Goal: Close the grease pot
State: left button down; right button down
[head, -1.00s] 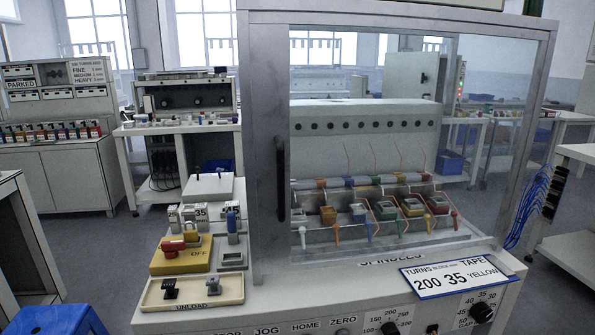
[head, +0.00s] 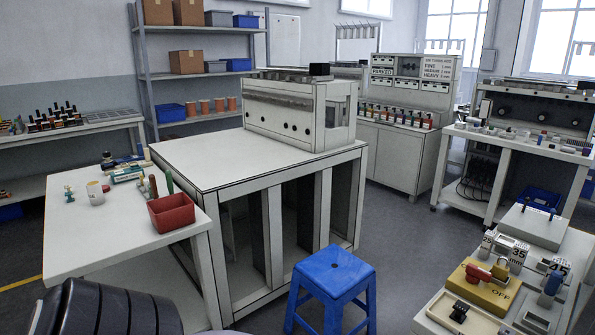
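A small whitish pot (head: 95,193) stands on the white table (head: 130,240) at the left of the head view; it may be the grease pot. It is too small to tell whether it is open or has a lid on. Small green and red pieces (head: 69,193) lie just left of it, and a small dark piece is at its right edge. Neither of my grippers shows in the head view.
A red bin (head: 171,213) sits at the table's right end, with upright tools behind it. Boxes and a bottle (head: 107,161) stand farther back. A blue stool (head: 331,285) is on the floor in front. A white bench with a machine (head: 300,110) adjoins the table.

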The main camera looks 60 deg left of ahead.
aim_at(94, 188)
jog(key=u, duration=3.15)
jog(key=i+j+u, duration=0.6)
jog(key=i+j, duration=0.2)
jog(key=i+j+u, duration=0.3)
jog(key=i, duration=0.2)
jog(key=i+u, duration=0.25)
jog(key=i, duration=0.2)
jog(key=i+z, duration=0.15)
jog(key=i, duration=0.45)
jog(key=i+j+z, duration=0.1)
jog(key=i, duration=0.45)
